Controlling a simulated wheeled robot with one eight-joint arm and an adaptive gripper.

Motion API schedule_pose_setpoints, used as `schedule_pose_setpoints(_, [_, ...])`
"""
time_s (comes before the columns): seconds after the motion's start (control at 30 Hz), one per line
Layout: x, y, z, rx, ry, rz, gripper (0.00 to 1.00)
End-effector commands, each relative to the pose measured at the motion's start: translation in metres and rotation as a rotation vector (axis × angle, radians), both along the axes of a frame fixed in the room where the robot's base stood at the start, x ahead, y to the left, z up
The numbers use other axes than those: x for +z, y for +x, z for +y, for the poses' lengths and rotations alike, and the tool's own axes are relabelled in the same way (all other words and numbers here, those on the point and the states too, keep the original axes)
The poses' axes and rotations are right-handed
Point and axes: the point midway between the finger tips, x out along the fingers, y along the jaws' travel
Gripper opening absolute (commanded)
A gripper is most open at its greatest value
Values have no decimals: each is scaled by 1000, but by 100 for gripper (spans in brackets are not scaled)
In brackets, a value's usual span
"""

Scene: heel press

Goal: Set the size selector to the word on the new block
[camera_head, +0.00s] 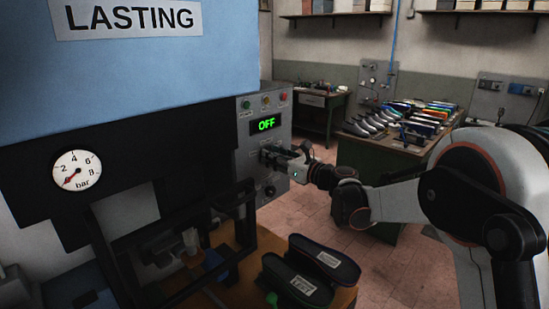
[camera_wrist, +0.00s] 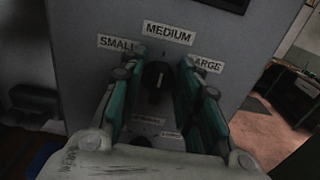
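The size selector (camera_wrist: 156,76) is a black knob on the grey control panel, under the labels SMALL (camera_wrist: 117,43), MEDIUM (camera_wrist: 168,33) and LARGE (camera_wrist: 206,64), whose first letter is hidden. A faint mark on the knob seems to point up, roughly toward MEDIUM. My gripper (camera_wrist: 160,68) has green-padded fingers on either side of the knob, with visible gaps, so it looks open around it. In the head view my gripper (camera_head: 268,155) is at the panel. Two dark sole-shaped blocks (camera_head: 297,287) (camera_head: 324,256) lie on the bench; their white labels are too small to read.
The panel display (camera_head: 265,124) reads OFF, with coloured buttons above it. A lower black knob (camera_head: 269,191) sits below my gripper. The pressure gauge (camera_head: 76,171) is on the press at left. A table with shoes and lasts (camera_head: 400,122) stands behind my arm.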

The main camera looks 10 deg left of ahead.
Motion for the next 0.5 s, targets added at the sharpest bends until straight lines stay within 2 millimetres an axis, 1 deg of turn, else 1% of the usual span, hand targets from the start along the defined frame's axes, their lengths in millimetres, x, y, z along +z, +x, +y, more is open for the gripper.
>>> schedule_pose_setpoints(0.17, [0, 0, 0, 0, 0, 0, 31])
schedule_pose_setpoints(0.27, [0, 0, 0, 0, 0, 0, 10])
schedule_pose_setpoints(0.3, [0, 0, 0, 0, 0, 0, 1])
schedule_pose_setpoints(0.33, [0, 0, 0, 0, 0, 0, 0])
schedule_pose_setpoints(0.5, [0, 0, 0, 0, 0, 0, 0])
